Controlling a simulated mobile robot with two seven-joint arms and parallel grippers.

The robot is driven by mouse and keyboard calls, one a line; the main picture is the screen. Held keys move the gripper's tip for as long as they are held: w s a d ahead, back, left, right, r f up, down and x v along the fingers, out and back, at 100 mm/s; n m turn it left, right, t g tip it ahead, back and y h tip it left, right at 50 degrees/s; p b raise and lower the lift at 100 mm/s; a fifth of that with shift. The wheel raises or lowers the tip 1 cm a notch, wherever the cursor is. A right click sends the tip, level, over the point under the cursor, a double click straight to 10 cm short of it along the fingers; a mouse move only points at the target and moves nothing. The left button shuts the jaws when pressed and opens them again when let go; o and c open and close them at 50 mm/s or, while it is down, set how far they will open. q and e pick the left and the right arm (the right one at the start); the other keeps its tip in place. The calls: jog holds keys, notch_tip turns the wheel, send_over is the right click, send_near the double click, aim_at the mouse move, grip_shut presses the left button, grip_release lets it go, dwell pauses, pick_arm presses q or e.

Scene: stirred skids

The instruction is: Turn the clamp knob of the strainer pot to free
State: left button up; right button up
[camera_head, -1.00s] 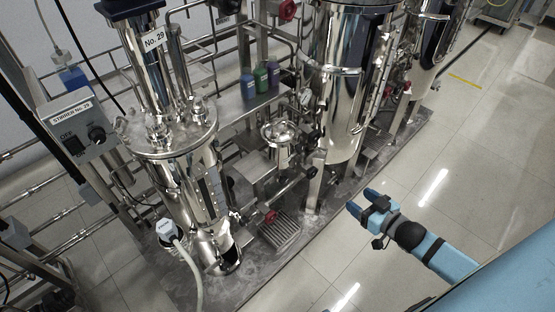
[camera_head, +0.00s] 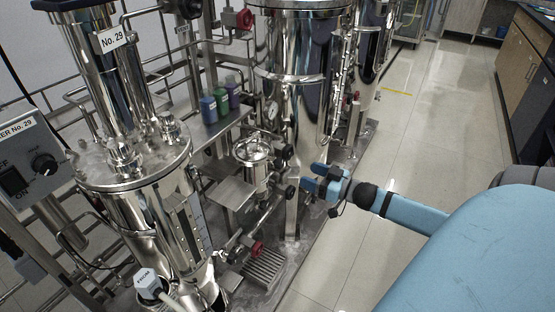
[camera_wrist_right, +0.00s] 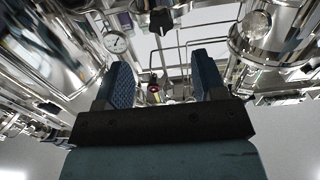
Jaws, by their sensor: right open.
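The strainer pot (camera_head: 257,172) is a small shiny steel pot with a round lid, in the middle of the head view, between the large No. 29 vessel and a tall steel tank. Dark knobs (camera_head: 288,152) show just to its right; I cannot tell for sure which is its clamp knob. My right gripper (camera_head: 310,178) has blue fingers and is to the right of the pot, apart from it. In the right wrist view the fingers (camera_wrist_right: 165,72) are spread with nothing between them; a black knob (camera_wrist_right: 162,20) shows beyond. My left gripper is not in view.
The No. 29 vessel (camera_head: 150,215) stands on the left and the tall tank (camera_head: 290,110) behind my gripper. Coloured bottles (camera_head: 220,100) stand on a shelf behind the pot. A red valve knob (camera_head: 256,248) sits low in front. Open tiled floor (camera_head: 410,150) lies to the right.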

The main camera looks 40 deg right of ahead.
aim_at(282, 164)
jog(key=b+x, duration=0.2)
jog(key=x, duration=0.7)
jog(key=shift+w+f, duration=0.1)
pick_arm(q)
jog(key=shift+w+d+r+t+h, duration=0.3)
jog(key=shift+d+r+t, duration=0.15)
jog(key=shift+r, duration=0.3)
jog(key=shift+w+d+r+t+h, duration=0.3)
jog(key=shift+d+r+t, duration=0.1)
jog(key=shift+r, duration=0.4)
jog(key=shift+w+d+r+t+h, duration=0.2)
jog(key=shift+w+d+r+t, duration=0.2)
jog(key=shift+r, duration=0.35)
pick_arm(e)
jog(key=shift+x, duration=0.9)
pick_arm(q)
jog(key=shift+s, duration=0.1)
pick_arm(e)
jog(key=c, duration=0.9)
